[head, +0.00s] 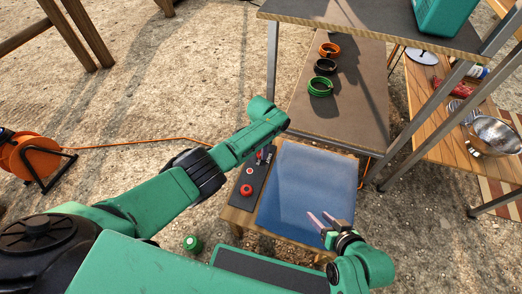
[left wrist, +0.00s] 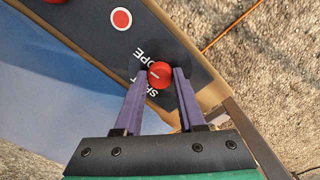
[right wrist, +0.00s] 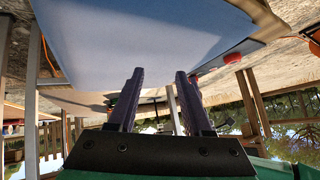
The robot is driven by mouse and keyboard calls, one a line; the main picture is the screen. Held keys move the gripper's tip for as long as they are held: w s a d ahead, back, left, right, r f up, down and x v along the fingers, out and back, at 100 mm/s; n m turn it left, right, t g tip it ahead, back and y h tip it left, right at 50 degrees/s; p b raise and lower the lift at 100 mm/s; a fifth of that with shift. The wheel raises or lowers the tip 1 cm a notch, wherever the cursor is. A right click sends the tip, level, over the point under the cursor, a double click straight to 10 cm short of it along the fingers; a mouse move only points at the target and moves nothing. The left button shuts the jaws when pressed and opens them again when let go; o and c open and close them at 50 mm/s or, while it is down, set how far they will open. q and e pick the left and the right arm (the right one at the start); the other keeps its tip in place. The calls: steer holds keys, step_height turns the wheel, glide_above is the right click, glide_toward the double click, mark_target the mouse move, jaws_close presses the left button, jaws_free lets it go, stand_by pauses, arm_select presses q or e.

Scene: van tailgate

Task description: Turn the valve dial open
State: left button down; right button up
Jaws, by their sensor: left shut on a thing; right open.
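The valve dial (left wrist: 160,75) is a small round red knob with a white mark. It sits on a dark panel (left wrist: 178,50) beside white lettering reading SHUT and OPE, the rest hidden. My left gripper (left wrist: 159,82) is shut on the dial, one finger on either side of it. In the head view my left arm's end covers most of the dial. My right gripper (head: 322,220) is open and empty over the near right part of the blue sheet (head: 300,190). In the right wrist view its fingers (right wrist: 155,85) are apart with nothing between them.
The panel also carries a red button (head: 246,190) and a white-ringed red one (head: 249,171). A shelf with orange, black and green rings (head: 320,87) stands behind. A wooden table with a metal bowl (head: 494,136) is at right.

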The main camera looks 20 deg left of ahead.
arm_select(q)
steer(key=c, duration=0.5)
jaws_free()
arm_select(e)
steer(key=shift+s, duration=0.15)
arm_select(q)
steer(key=shift+r, duration=0.25)
arm_select(e)
steer(key=shift+s+d+r+g, duration=0.1)
steer(key=shift+d+g, duration=0.1)
steer(key=shift+g, duration=0.1)
arm_select(q)
step_height(320, 180, up, 7)
steer(key=p, duration=0.5)
steer(key=shift+f, duration=0.15)
arm_select(e)
steer(key=s+d+r+g+h+p, duration=0.2)
steer(key=s+d+r+g+h, duration=0.3)
steer(key=d, duration=0.5)
steer(key=shift+m+g+y, duration=0.3)
steer(key=shift+m+g, duration=0.1)
steer(key=f, duration=0.4)
steer(key=f+p, duration=0.1)
steer(key=f, duration=0.1)
steer(key=shift+d+f, duration=0.35)
arm_select(q)
step_height(320, 180, up, 7)
